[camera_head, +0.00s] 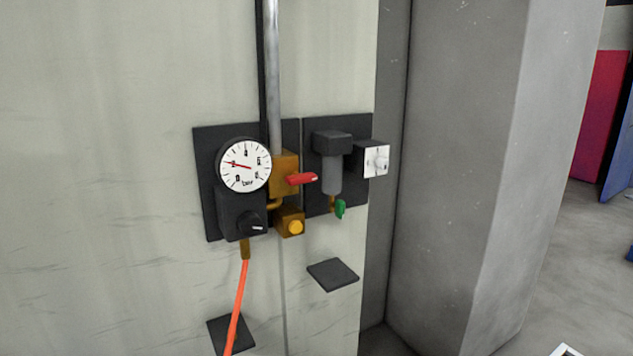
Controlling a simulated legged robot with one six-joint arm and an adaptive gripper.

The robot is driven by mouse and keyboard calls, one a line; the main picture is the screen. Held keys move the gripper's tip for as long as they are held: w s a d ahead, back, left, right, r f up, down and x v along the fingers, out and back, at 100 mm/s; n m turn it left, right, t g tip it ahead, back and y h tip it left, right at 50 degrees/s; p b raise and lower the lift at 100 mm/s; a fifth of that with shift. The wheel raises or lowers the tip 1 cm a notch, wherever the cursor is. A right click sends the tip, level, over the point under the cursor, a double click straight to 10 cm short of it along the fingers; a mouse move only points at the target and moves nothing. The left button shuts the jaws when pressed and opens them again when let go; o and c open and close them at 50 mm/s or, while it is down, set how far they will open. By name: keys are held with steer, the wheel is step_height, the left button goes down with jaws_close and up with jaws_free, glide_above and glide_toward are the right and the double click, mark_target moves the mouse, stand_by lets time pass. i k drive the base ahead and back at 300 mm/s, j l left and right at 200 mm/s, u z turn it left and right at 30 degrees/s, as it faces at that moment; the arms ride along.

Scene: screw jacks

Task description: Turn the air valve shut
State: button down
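A brass-coloured valve body (284,172) sits at the lower end of a vertical metal pipe (272,70) on the wall. Its red lever (301,179) sticks out to the right, roughly level and across the pipe's line. A round white pressure gauge (244,165) is just left of it, and its red needle points left and slightly up. My gripper is not in view.
An orange hose (239,305) hangs below. A concrete pillar (465,170) stands right.

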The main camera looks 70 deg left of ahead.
mark_target(295, 178)
steer(key=l+u, duration=0.2)
steer(key=u, duration=1)
steer(key=i+j+u, duration=0.1)
steer(key=u, duration=1.5)
steer(key=j, duration=0.1)
